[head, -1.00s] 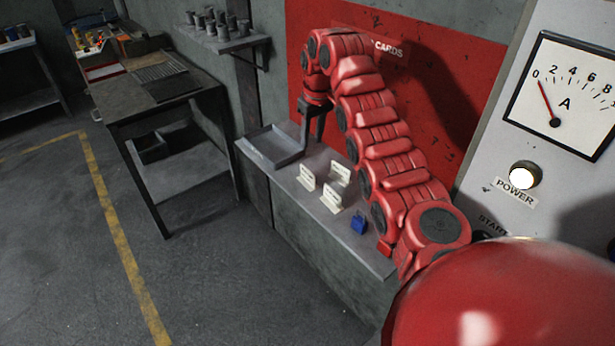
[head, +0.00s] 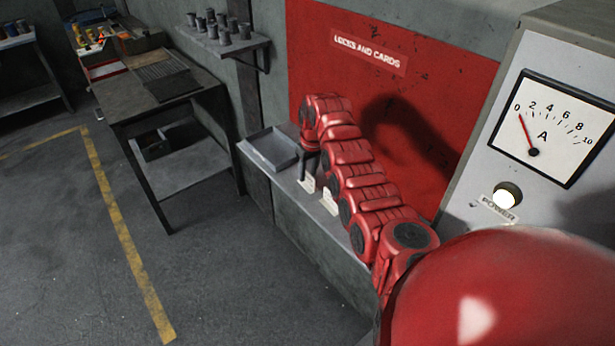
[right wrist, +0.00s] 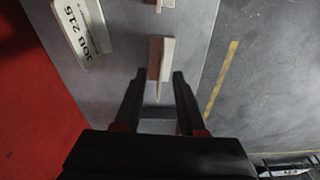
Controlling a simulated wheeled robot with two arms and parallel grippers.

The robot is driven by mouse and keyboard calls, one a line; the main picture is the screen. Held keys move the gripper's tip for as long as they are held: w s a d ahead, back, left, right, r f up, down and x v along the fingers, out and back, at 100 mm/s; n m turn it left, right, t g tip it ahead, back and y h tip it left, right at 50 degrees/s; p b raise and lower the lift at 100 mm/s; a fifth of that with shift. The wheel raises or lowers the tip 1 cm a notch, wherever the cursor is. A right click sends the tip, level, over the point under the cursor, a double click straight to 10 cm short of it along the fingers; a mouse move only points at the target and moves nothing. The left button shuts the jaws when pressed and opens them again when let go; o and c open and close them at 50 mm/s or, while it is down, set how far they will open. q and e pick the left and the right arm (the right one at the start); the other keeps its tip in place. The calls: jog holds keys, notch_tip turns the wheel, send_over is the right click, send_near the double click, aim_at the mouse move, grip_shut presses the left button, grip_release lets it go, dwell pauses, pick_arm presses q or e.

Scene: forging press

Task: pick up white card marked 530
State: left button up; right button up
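Small white cards stand on the grey ledge (head: 262,190) under the red board. In the head view one card (head: 307,184) is just below my right gripper (head: 308,170), and another card (head: 329,201) is nearer, beside my arm. In the right wrist view my right gripper (right wrist: 159,76) is open, with a card (right wrist: 162,58) seen edge-on at the gap between its fingertips. Its marking cannot be read, and no 530 is legible. A card reading JOB 215 (right wrist: 82,30) is at the upper left. Part of a further card (right wrist: 165,4) shows at the top. My left gripper is out of view.
A grey tray (head: 262,137) sits at the ledge's far end. The red LOCKS AND CARDS board (head: 345,30) rises behind my arm. The gauge panel (head: 505,170) stands at the right. A dark table (head: 140,100) stands at the left, with open floor before it.

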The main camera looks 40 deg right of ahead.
jog(key=shift+w+f, duration=0.15)
jog(key=shift+f, duration=0.9)
grip_shut()
